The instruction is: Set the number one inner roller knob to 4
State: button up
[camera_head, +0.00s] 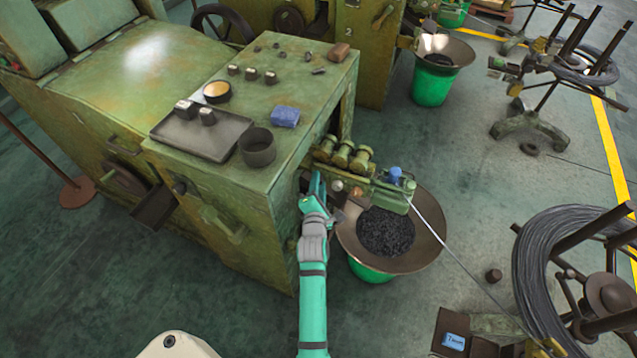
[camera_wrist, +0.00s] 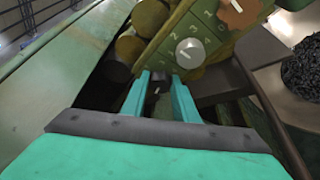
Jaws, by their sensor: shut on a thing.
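The roller unit (camera_head: 365,178) juts from the side of the green machine, with rollers along its top. In the wrist view its numbered plate (camera_wrist: 203,32) carries a silver knob (camera_wrist: 189,53) with a light pointer line; this knob also shows in the head view (camera_head: 337,186). My gripper (camera_wrist: 161,77) is closed on a small dark knob (camera_wrist: 157,88) with a light mark, beside the silver knob and nearer the machine. It looks like the inner roller knob; its setting is hidden between the fingers. In the head view my gripper (camera_head: 317,186) is at the inner end of the unit.
A wide bowl (camera_head: 428,222) of dark pieces on a green bucket stands below the unit. A wire (camera_head: 455,255) runs from the unit to a wire coil (camera_head: 545,250) at right. A blue knob (camera_head: 396,173) tops the outer end. A tray (camera_head: 225,138) and cup (camera_head: 257,148) sit on the machine.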

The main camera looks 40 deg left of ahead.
jog(key=m, duration=0.2)
jog(key=m+t+y, duration=0.1)
jog(key=m, duration=0.2)
jog(key=shift+d+f+m+t+y, duration=0.15)
jog(key=shift+f+m+t+y, duration=0.15)
jog(key=shift+f, duration=0.05)
dwell(0.3)
jog(key=o, duration=1.1)
jog(key=shift+c, duration=0.2)
jog(key=shift+r, duration=0.2)
